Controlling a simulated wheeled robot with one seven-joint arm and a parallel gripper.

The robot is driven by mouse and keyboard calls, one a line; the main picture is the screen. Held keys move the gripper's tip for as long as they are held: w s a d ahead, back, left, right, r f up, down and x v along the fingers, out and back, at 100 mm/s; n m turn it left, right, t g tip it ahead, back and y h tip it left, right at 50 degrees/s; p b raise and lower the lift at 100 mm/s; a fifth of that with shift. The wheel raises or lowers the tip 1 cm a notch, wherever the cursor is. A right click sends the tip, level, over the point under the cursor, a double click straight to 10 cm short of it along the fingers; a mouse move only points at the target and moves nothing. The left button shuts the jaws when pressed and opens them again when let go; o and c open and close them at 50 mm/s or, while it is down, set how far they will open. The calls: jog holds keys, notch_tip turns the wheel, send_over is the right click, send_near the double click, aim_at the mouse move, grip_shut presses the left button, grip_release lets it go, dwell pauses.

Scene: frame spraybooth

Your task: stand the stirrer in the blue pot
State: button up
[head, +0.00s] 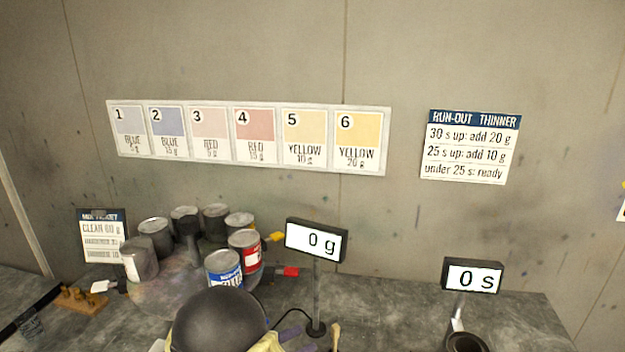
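A can with a blue label (224,268) stands at the front of a cluster of cans on the round stand; its top is grey, and its lower part is partly hidden by a dark dome. I cannot tell whether this is the blue pot. A small pale wooden piece (335,337) shows at the bottom edge, right of the display post; it may be the stirrer's end, but most of it is cut off. My gripper is not visible.
A red-label can (245,252) and several grey cans crowd the round stand (165,293). A dark dome (220,318) blocks the bottom centre. A "0 g" display (316,241) and a "0 s" display (472,276) stand right. Bench is clear between them.

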notch_tip(320, 180, up, 12)
jog(key=p, duration=1.1)
jog(key=shift+s+r, duration=0.25)
jog(key=shift+s, duration=0.05)
